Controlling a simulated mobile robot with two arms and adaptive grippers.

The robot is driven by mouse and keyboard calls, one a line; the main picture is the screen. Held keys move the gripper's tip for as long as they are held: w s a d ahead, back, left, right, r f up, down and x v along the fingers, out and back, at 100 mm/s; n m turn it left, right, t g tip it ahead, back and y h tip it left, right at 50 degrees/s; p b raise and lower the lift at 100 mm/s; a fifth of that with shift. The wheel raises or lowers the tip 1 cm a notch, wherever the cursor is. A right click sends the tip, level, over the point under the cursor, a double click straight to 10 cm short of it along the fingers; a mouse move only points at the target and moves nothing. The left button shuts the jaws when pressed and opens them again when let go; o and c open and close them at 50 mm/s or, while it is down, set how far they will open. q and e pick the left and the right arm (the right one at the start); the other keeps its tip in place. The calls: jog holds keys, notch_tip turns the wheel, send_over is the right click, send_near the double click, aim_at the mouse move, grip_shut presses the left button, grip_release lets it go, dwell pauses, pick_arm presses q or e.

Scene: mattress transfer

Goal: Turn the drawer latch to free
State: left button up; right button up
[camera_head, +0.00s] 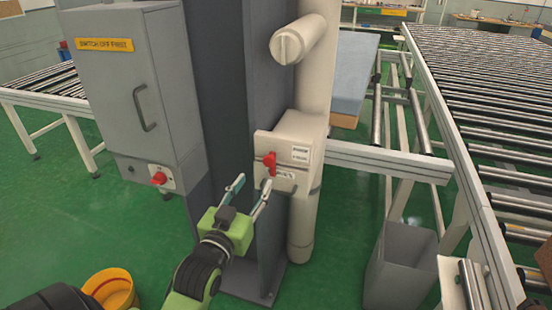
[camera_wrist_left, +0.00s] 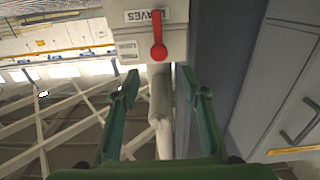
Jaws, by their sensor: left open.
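The red latch (camera_head: 270,163) sits on the front of a beige box (camera_head: 286,148) on the grey column. In the left wrist view, the red latch (camera_wrist_left: 158,42) is a lever with a round end, beside an upside-down label that seems to read LEAVES. My left gripper (camera_head: 252,187) is open and empty, just short of the box front and slightly below the latch. In the left wrist view, the open fingers (camera_wrist_left: 159,82) stand apart on either side of the latch's line, not touching it. My right gripper is not in view.
A grey cabinet (camera_head: 122,90) labelled SWITCH OFF FIRST stands at left, with a red rotary switch (camera_head: 159,178) below it. A grey bin (camera_head: 398,262) stands at lower right, near the roller conveyor (camera_head: 480,90). A yellow bucket (camera_head: 110,288) is at lower left.

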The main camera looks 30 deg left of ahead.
aim_at(268, 162)
pick_arm(q)
jog(key=p+x, duration=0.2)
jog(key=x, duration=0.8)
jog(key=shift+w+d, duration=0.15)
jog(key=shift+w, duration=0.05)
jog(key=shift+w+a, duration=0.2)
jog(key=shift+w, duration=0.45)
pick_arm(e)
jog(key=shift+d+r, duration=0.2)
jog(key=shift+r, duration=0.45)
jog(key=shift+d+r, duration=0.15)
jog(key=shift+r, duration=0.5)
pick_arm(q)
grip_shut()
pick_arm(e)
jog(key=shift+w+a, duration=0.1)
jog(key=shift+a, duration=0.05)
